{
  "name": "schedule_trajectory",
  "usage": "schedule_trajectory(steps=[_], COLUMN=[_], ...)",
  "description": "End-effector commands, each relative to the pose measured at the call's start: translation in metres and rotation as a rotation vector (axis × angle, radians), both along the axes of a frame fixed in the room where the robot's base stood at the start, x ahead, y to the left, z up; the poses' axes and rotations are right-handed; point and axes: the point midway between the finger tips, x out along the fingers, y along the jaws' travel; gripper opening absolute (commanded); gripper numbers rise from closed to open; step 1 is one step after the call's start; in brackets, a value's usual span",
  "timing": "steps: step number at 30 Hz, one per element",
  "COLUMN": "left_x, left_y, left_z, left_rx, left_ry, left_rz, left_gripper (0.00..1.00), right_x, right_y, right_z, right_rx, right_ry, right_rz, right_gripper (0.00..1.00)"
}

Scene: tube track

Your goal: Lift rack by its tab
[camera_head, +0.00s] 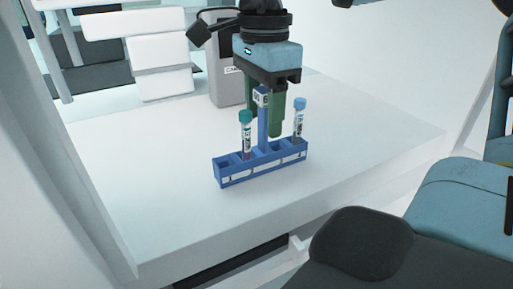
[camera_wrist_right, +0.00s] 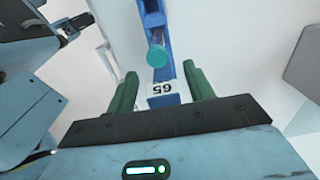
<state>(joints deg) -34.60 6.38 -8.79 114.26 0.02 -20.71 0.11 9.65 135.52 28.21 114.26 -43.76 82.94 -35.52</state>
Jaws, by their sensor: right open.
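The blue rack (camera_head: 236,174) stands on the white table. It has a row of square slots and an upright tab (camera_head: 262,128) with a white number label near its top. A teal-capped tube (camera_head: 246,132) stands in the rack left of the tab, and a light-blue-capped tube (camera_head: 299,118) stands to the right. My right gripper (camera_head: 264,128) points down over the rack, its green fingers open on either side of the tab. In the right wrist view the tab's label (camera_wrist_right: 161,87) shows between the fingers, with gaps on both sides. My left gripper is not in view.
The white table (camera_head: 150,190) is clear around the rack. A grey device (camera_head: 226,85) stands behind it, to the left of my right gripper. White stacked boxes (camera_head: 160,65) are farther back left. The table's front edge is a short way in front of the rack.

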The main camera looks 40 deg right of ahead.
Motion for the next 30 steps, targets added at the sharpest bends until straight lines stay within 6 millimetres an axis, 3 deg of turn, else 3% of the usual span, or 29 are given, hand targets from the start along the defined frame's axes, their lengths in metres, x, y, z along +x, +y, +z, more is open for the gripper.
schedule_trajectory(steps=[2,13,23,30], left_x=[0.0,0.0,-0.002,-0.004], left_y=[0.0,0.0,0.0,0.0], left_z=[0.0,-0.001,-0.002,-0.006], left_rx=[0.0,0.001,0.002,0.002], left_ry=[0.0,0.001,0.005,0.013], left_rz=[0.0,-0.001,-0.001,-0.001], left_gripper=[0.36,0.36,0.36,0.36], right_x=[0.0,0.0,0.001,0.001], right_y=[0.0,0.0,0.0,0.0], right_z=[0.0,0.0,0.002,0.017], right_rx=[0.0,0.0,0.0,0.001], right_ry=[0.0,0.0,-0.001,-0.001], right_rz=[0.0,0.0,0.0,0.0], right_gripper=[0.49,0.0,0.0,0.0])
